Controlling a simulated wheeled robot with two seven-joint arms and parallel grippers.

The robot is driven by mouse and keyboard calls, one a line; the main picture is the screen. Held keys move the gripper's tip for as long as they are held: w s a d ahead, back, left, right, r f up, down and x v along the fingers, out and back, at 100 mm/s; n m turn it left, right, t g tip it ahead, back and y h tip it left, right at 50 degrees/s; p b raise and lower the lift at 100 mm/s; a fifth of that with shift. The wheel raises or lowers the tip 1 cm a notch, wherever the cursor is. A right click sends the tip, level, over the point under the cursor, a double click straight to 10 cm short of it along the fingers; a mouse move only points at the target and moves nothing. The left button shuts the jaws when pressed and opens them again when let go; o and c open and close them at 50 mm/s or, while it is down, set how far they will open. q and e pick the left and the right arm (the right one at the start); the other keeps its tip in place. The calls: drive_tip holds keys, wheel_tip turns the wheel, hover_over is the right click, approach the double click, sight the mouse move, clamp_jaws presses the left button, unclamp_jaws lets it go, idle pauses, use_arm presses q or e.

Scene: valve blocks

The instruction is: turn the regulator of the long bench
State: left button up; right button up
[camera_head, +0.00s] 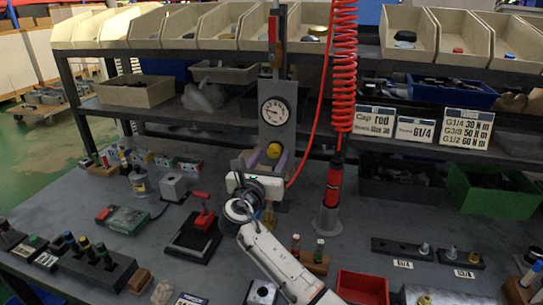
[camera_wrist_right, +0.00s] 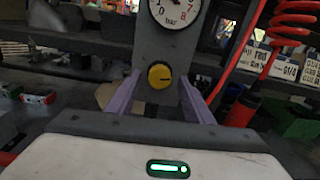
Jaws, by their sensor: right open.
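The regulator is a round yellow knob (camera_head: 273,150) on a grey upright panel (camera_head: 291,118) that stands on the long bench, below a round white pressure gauge (camera_head: 275,111). In the right wrist view the knob (camera_wrist_right: 160,75) shows a dark line across its face, close to level. My right gripper (camera_head: 268,159) is open in front of the panel. Its two purple fingers (camera_wrist_right: 159,92) stand to the left and right of the knob, with gaps visible on both sides. I cannot tell how far the fingertips are from it in depth. My left gripper is not in view.
A red coiled hose (camera_head: 343,65) hangs right of the panel, above a red tool (camera_head: 333,185) in a grey stand. A red-handled clamp (camera_head: 203,213) stands left of my right arm. A red tray (camera_head: 362,287) and wooden blocks lie to the right front. Shelf bins are above.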

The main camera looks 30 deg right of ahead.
drive_tip(key=shift+w+d, duration=0.25)
drive_tip(key=shift+w, duration=0.05)
drive_tip(key=c, duration=1)
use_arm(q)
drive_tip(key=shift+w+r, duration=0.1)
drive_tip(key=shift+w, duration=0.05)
use_arm(e)
drive_tip(key=shift+c, duration=0.2)
